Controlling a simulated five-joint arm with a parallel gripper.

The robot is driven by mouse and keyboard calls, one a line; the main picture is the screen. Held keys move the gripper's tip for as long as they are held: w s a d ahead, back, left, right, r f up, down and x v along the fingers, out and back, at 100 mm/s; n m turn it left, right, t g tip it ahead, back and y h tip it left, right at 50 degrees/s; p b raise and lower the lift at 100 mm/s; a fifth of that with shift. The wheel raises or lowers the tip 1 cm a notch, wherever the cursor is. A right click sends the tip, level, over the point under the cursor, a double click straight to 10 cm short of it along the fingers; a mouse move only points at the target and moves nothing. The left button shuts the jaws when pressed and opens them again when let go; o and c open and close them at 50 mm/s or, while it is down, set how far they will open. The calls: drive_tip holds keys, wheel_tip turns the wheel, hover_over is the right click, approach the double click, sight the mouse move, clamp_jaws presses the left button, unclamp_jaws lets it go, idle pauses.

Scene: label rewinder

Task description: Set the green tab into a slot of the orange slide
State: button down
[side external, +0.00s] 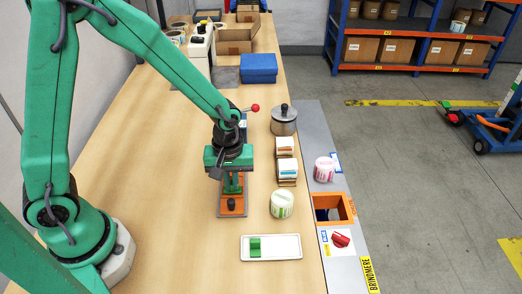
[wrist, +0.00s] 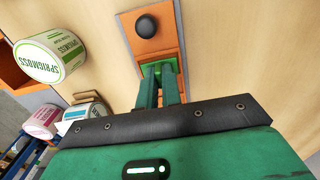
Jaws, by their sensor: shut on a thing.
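The orange slide (side external: 241,209) lies on the wooden table below my gripper, with a black knob at its near end. It also shows in the wrist view (wrist: 138,44), with the knob (wrist: 147,24) at the top. My gripper (side external: 232,186) points down over the slide. Its fingers (wrist: 160,85) are shut on a green tab (wrist: 171,67), low at the slide behind the knob. The fingers hide much of the tab, and I cannot tell whether it sits in a slot. Another green piece (side external: 254,245) lies on the white tray (side external: 283,246).
An orange-rimmed bin (side external: 346,209) and a pink roll (side external: 324,170) are on the grey side strip. The table left of the slide is clear.

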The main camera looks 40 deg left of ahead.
drive_tip(key=shift+f, duration=0.3)
idle(0.5)
drive_tip(key=c, duration=1.5)
unclamp_jaws()
drive_tip(key=shift+r, duration=0.15)
drive_tip(key=shift+r, duration=3.7)
drive_tip(key=shift+r, duration=0.15)
